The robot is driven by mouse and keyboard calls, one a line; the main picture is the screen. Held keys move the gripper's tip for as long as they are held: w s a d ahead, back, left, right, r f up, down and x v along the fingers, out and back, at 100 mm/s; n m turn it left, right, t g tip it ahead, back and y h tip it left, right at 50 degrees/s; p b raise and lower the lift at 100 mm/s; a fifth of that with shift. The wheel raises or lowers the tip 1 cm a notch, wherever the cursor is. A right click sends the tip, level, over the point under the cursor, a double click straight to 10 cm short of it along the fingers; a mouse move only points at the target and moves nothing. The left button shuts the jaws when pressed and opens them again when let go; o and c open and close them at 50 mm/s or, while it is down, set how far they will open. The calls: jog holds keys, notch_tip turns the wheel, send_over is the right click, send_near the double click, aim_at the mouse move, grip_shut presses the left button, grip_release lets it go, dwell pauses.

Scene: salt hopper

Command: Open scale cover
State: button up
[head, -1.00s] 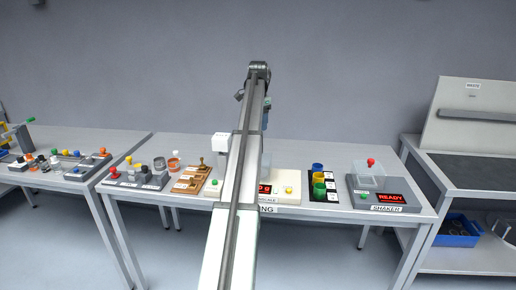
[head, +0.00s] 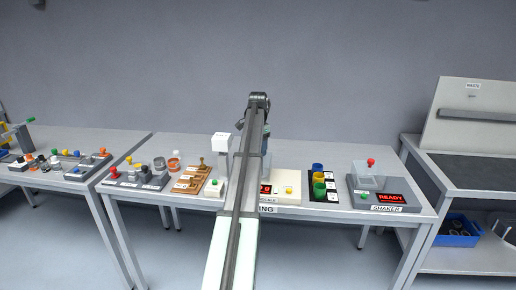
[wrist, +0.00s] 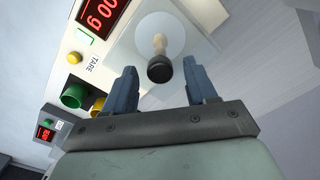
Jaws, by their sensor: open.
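The scale (head: 285,186) stands mid-table in the head view, partly hidden by my arm. In the wrist view its red display (wrist: 97,14) and TARE label show at the upper left. The clear scale cover (wrist: 125,50) lies over a pale round pan (wrist: 178,36). A knob (wrist: 159,68) with a dark top and light stem stands on the cover. My gripper (wrist: 160,65) is open, with one finger on either side of the knob and visible gaps between. In the head view my fingertips are hidden behind my arm.
Coloured cups (head: 318,180) stand right of the scale, then the shaker (head: 383,193) with a clear, red-knobbed cover. A white post device (head: 220,160) and a wooden rack (head: 191,181) stand to the left. A grey wall is behind the table.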

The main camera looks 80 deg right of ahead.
jog(key=shift+c, duration=0.2)
grip_shut()
dwell(0.3)
